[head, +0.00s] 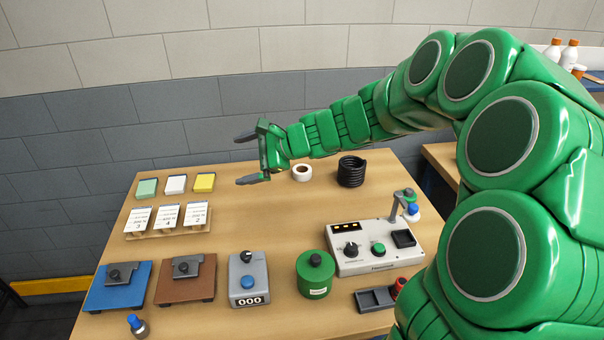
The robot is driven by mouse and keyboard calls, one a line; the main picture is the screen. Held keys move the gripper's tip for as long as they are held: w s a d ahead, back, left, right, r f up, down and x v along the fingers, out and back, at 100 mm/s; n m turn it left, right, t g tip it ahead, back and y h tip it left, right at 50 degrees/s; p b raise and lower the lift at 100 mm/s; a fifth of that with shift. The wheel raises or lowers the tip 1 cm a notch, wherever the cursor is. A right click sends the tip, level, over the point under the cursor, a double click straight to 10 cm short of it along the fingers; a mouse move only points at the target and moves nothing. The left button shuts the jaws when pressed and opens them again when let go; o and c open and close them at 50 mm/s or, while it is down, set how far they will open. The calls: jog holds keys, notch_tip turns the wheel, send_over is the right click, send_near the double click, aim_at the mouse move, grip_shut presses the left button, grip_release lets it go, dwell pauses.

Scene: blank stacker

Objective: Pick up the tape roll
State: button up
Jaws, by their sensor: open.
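The tape roll (301,173) is a white ring with a brown core. It lies flat near the back middle of the wooden table (225,250). My gripper (241,159) is at the end of my green arm, to the left of the roll in the picture. Its two grey fingers are spread apart and point left, with nothing between them. My gripper appears to be above the table; its exact height cannot be told. The roll looks clear of my fingers.
A black coil (352,171) stands right of the roll. A control box (375,248), green canister (315,274), grey counter (248,279), and blue (108,299) and brown (172,292) fixtures fill the front. Pads and a card rack (170,234) are left. The table's centre is clear.

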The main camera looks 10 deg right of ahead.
jog(key=w+d+f+m+t, duration=0.1)
jog(key=w+d+f+m, duration=0.15)
jog(key=w, duration=0.25)
jog(key=w+d+f+m+t+h, duration=0.1)
jog(key=w+d+m+t, duration=0.1)
jog(key=w+d+m, duration=0.15)
jog(key=w+d+f+m+t, duration=0.1)
jog(key=w+d+f+m, duration=0.15)
jog(key=w, duration=0.25)
jog(key=m+t+h, duration=0.3)
jog(key=m+h, duration=0.1)
jog(key=m, duration=0.4)
send_over(306, 171)
jog(key=s+d, duration=0.1)
jog(key=s, duration=0.1)
jog(key=shift+n, duration=0.25)
jog(key=f, duration=1)
jog(key=shift+s+d+f, duration=0.1)
jog(key=shift+s, duration=0.1)
jog(key=shift+f+g, duration=0.3)
jog(key=shift+f, duration=1.55)
jog(key=f, duration=0.2)
jog(key=w+f, duration=0.1)
jog(key=shift+w+a, duration=0.1)
jog(key=shift+a, duration=0.3)
jog(key=shift+w+a+f, duration=0.2)
jog(key=shift+w+a, duration=0.15)
jog(key=shift+w, duration=0.2)
jog(key=shift+c, duration=0.3)
jog(key=c, duration=1.1)
